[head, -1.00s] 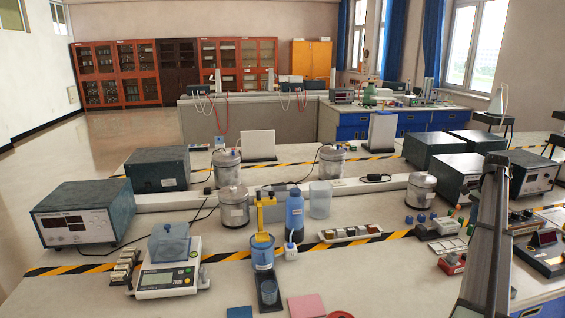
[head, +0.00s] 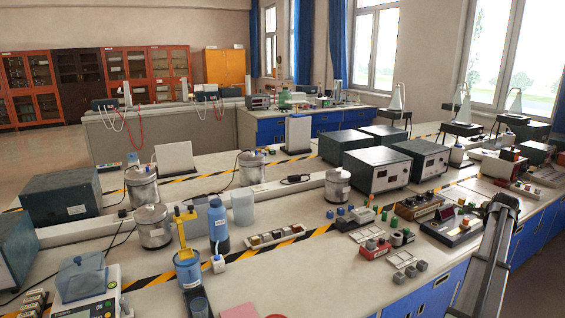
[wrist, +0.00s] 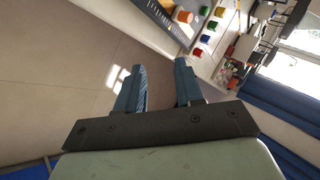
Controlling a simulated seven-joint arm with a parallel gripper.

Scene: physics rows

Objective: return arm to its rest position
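My gripper (wrist: 160,88) shows in the wrist view with its two blue-grey fingers apart and nothing between them. It hangs over the floor (wrist: 60,65), beside the bench edge, clear of any object. In the head view a grey part of my arm (head: 487,265) rises at the lower right, in front of the blue cabinets. The gripper's fingers cannot be made out in the head view.
The long bench (head: 290,285) carries a balance (head: 85,290), a blue bottle (head: 218,225), a blue beaker (head: 188,267), metal canisters (head: 152,226) and instrument boxes (head: 376,171). Small electrical modules (head: 450,225) stand near the right edge. The bench's front middle is bare.

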